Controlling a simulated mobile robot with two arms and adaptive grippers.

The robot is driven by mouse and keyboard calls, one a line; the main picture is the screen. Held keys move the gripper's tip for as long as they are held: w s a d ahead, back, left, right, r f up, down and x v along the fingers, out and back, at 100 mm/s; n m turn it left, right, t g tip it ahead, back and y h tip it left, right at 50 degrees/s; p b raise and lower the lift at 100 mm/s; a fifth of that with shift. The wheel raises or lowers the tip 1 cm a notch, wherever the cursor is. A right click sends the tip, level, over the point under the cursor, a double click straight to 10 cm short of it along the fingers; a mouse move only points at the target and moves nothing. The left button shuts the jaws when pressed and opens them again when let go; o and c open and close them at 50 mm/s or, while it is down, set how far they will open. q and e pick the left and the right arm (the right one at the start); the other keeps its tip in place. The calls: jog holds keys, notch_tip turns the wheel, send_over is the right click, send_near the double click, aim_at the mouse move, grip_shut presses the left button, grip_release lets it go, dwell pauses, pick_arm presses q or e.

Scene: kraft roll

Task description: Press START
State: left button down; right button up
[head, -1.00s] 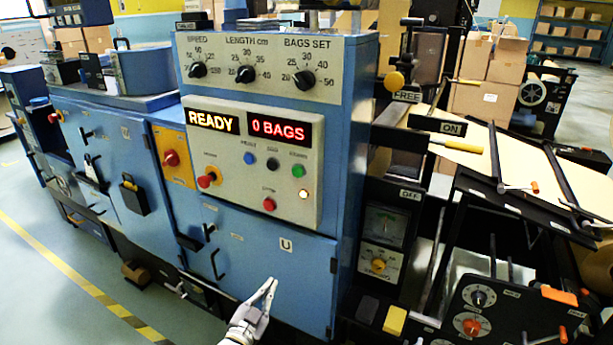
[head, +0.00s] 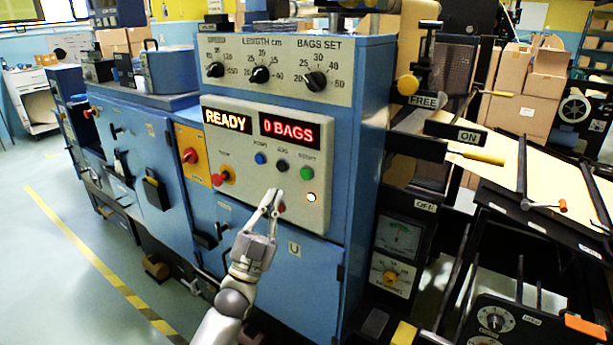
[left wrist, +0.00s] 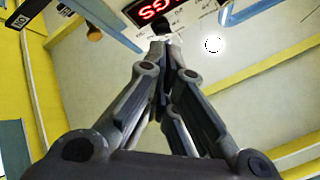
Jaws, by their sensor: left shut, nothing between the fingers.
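The control panel (head: 225,195) stands upright on the blue machine. Its displays (head: 254,125) read READY and 0 BAGS. A blue (head: 260,158), a black (head: 282,166) and a green button (head: 307,173) form a row. A red button (head: 282,208) sits below them, partly covered by my fingers. Small labels are blurred, so I cannot tell which button is START. My left gripper (head: 273,193) is shut and empty, its tips in front of the panel beside the red button. Contact is not clear. The left wrist view shows the closed fingertips (left wrist: 165,45). My right gripper is not in view.
A red knob (head: 222,177) projects from the panel's left side, and a red switch (head: 190,155) sits on a yellow plate. A white lamp (head: 311,197) glows at the right. Three dials (head: 261,74) are above. Rails and brown sheet (head: 520,165) lie to the right.

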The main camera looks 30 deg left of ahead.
aim_at(306, 174)
pick_arm(q)
jog(key=w+b, duration=0.4)
jog(key=w, duration=0.5)
jog(key=shift+d, duration=0.35)
jog(key=shift+s, duration=0.1)
dwell(1.1)
jog(key=shift+w+b, duration=0.3)
jog(key=shift+w, duration=0.15)
